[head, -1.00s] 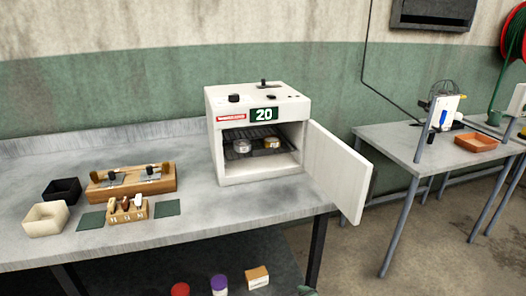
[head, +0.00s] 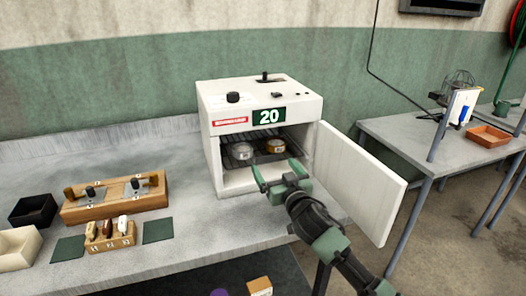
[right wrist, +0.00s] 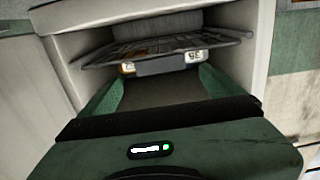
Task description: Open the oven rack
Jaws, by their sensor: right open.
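The white oven (head: 262,88) stands on the grey bench with its door (head: 358,182) swung open to the right. Inside is the dark wire oven rack (right wrist: 160,46), with a light tin (head: 242,151) and an orange-brown tin (head: 275,146) on it. My right gripper (head: 279,181) is open and empty at the oven's mouth, in front of the rack. In the right wrist view its green fingers point into the oven, and a grey bar (right wrist: 170,65) with small labels at both ends lies just beyond them; whether they touch it cannot be told. My left gripper is out of view.
The open door stands close to the right of my right arm. Left on the bench are a wooden tool holder (head: 115,200), a small wooden block (head: 110,237), a black box (head: 33,211), a cream box (head: 18,248) and green mats (head: 158,230). Another table (head: 445,150) stands at right.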

